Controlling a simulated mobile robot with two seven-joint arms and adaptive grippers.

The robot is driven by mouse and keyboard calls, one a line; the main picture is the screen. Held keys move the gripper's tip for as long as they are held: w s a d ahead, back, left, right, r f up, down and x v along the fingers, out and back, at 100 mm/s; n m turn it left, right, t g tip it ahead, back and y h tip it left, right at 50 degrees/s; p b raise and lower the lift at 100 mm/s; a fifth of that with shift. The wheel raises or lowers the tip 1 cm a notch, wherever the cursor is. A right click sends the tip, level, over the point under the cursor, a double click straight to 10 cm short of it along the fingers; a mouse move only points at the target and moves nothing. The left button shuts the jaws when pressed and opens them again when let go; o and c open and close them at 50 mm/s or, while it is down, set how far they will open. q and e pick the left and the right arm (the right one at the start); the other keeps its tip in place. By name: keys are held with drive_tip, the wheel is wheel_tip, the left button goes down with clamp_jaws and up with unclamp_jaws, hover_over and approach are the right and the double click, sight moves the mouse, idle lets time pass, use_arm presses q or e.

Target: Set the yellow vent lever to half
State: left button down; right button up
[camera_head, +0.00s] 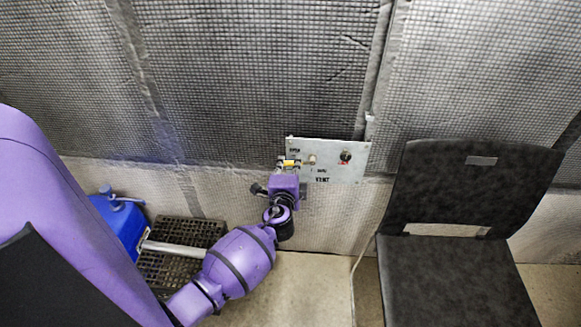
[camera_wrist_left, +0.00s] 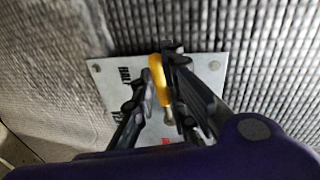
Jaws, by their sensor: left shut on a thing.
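The yellow vent lever (camera_head: 291,163) is on a grey panel (camera_head: 348,170) on the wall, near the panel's left edge. The panel carries dark lettering, including VENT, and a red-marked knob at its right. My left gripper (camera_head: 287,171) is at the lever and partly covers it. In the left wrist view the yellow lever (camera_wrist_left: 157,72) lies between the two dark fingers of the left gripper (camera_wrist_left: 156,82), which is shut on it. The lever's exact position against the labels is hard to tell. My right gripper is not in view.
A dark chair (camera_head: 450,265) stands right of the panel. A blue container (camera_head: 122,222) and a dark slatted crate (camera_head: 168,268) are on the floor at the left. A cable hangs below the panel. Padded wall covering surrounds the panel.

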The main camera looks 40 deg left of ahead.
use_arm(q)
drive_tip(key=shift+w+d+f+n+t+h+b, duration=0.15)
drive_tip(key=shift+d+f+n+t+h+b, duration=0.15)
drive_tip(key=shift+f+n+b, duration=0.75)
drive_tip(key=shift+w+d+f+n+t+h+b, duration=0.15)
drive_tip(key=shift+w+d+f+n+b, duration=0.2)
drive_tip(key=shift+n+b, duration=1.25)
drive_tip(key=shift+d+f+n+t+h+b, duration=0.25)
drive_tip(key=shift+f+n+b, duration=0.5)
drive_tip(key=shift+b, duration=1.15)
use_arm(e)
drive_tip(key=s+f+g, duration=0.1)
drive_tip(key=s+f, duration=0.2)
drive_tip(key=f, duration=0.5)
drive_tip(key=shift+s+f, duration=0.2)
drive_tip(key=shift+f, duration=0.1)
use_arm(q)
drive_tip(key=c, duration=1.8)
unclamp_jaws()
drive_tip(key=shift+o, duration=0.2)
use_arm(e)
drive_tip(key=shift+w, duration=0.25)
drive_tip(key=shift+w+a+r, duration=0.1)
use_arm(q)
drive_tip(key=shift+s, duration=0.1)
